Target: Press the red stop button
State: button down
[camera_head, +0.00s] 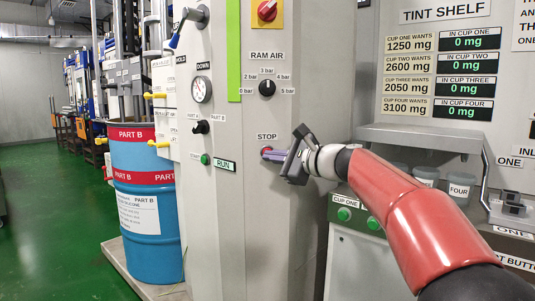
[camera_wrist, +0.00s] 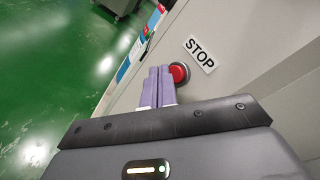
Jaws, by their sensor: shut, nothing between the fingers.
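The red stop button (camera_wrist: 179,73) is a round red cap in a dark ring on the grey cabinet, beside the STOP label (camera_wrist: 200,54). In the head view the red stop button (camera_head: 266,151) is partly hidden by my fingertips, under the STOP label (camera_head: 267,136). My gripper (camera_head: 270,156) is shut and empty, its purple fingers pointing at the button from the right. In the wrist view my gripper's fingertips (camera_wrist: 160,70) lie just left of the button, overlapping its edge. I cannot tell whether they touch it.
The cabinet also carries a green RUN button (camera_head: 205,159), a RAM AIR knob (camera_head: 267,88), a black selector (camera_head: 201,127) and a red switch (camera_head: 267,10). A blue PART B drum (camera_head: 145,220) stands left. A tint shelf (camera_head: 420,137) with cups is right.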

jog(key=shift+w, duration=0.35)
jog(key=shift+w+a+p, duration=0.1)
jog(key=shift+w+p, duration=0.3)
jog(key=shift+p, duration=0.05)
dwell(0.5)
jog(key=shift+s, duration=0.1)
jog(key=shift+s+b, duration=0.6)
jog(key=shift+s, duration=0.1)
jog(key=shift+s, duration=0.1)
jog(key=shift+s+d+b, duration=0.25)
jog(key=shift+s+b, duration=0.5)
jog(key=shift+s, duration=0.45)
jog(key=shift+s+d+b, duration=0.2)
jog(key=shift+s+b, duration=0.5)
jog(key=shift+s, duration=0.5)
